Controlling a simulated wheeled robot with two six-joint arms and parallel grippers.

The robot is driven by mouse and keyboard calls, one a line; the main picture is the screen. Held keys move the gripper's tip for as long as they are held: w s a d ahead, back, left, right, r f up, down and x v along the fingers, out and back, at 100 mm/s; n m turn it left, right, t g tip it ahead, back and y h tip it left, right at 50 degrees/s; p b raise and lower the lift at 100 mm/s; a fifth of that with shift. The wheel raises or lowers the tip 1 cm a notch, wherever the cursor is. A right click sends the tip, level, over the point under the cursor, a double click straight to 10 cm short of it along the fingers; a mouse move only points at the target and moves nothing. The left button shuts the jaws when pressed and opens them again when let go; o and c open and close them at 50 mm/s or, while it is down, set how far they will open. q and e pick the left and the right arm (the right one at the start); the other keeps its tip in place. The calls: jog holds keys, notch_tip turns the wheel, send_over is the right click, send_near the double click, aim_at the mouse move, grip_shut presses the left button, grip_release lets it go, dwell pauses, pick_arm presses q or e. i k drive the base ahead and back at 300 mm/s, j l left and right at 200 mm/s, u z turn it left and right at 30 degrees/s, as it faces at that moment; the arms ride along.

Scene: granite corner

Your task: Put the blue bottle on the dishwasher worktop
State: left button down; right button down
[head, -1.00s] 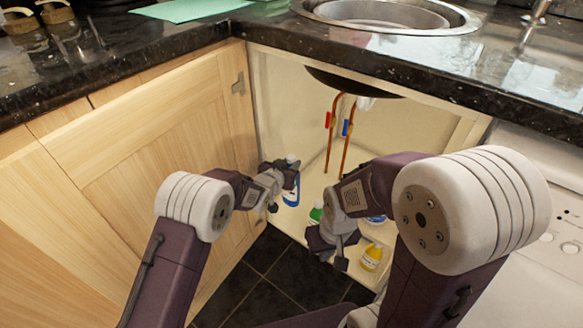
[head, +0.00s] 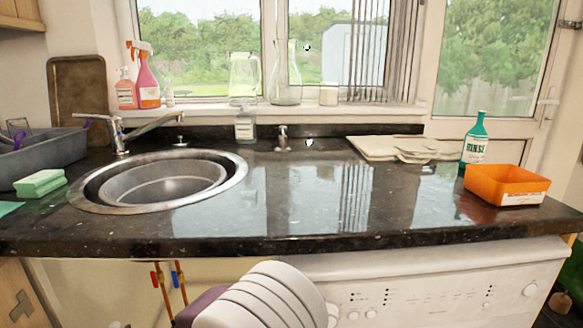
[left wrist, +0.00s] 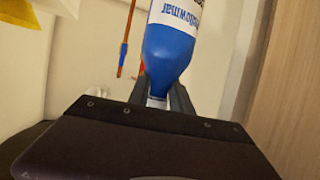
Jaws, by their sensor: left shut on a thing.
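The blue bottle (left wrist: 168,52) has a white label and shows in the left wrist view. My left gripper (left wrist: 163,95) is shut on its neck, with one dark finger on each side. Part of the bottle is cut off by the top of the frame. The dishwasher worktop (head: 390,212) is the dark, glossy granite counter above the white dishwasher (head: 430,290) in the head view. My left gripper and the blue bottle are outside the head view. My right gripper is in neither view.
A round sink (head: 90,190) is left of the worktop. A teal bottle (head: 476,142), an orange tray (head: 503,180) and pale cloths (head: 385,148) stand at the right and back. The middle front of the worktop is clear. Copper pipes (left wrist: 128,40) are near the held bottle.

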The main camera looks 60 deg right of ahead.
aim_at(333, 188)
jog(key=k+j+z, duration=0.25)
jog(key=j+z, duration=0.15)
jog(key=k+j+z, duration=0.8)
jog(key=i+l, duration=0.05)
